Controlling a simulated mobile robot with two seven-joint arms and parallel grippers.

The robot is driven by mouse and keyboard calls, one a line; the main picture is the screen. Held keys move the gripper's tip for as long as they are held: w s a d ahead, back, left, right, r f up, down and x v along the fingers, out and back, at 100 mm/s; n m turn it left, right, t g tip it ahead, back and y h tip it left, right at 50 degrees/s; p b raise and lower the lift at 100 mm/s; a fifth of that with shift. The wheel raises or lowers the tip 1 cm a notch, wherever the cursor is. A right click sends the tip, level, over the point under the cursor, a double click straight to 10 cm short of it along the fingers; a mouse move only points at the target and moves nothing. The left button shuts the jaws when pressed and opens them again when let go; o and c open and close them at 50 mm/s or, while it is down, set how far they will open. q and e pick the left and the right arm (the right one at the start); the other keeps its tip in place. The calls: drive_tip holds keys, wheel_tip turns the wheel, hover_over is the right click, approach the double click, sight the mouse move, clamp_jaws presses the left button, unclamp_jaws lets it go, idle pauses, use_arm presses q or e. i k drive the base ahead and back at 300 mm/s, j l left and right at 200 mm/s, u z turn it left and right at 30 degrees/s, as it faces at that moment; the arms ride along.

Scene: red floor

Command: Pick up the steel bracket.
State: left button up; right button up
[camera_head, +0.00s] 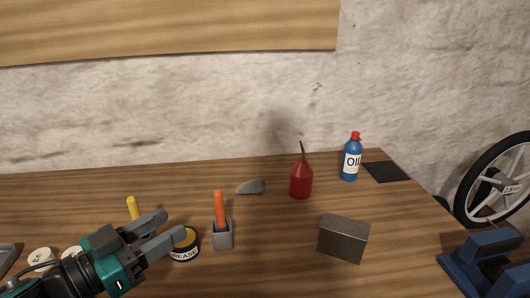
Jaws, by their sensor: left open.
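A dark grey metal block-shaped piece (343,238) stands on the right part of the wooden bench; it may be the steel bracket, but its shape looks like a plain box from here. A smaller flat grey piece (251,187) lies further back near the wall, and I cannot tell what it is. My left gripper (175,223) reaches in from the lower left, open, with its fingers pointing right and nothing seen between them. It is well to the left of both grey pieces. My right gripper is not in view.
A grease tin (185,247) is close by the left fingers, with a grey holder and orange-handled tool (221,212) to its right. A red oil can (301,182), blue oil bottle (350,160), black mat (386,172) and blue vise (488,262) are further right. Bench (275,262) is clear before the block.

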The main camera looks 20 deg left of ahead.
sight(342, 237)
drive_tip(key=k+l, duration=0.65)
drive_tip(key=k, duration=0.25)
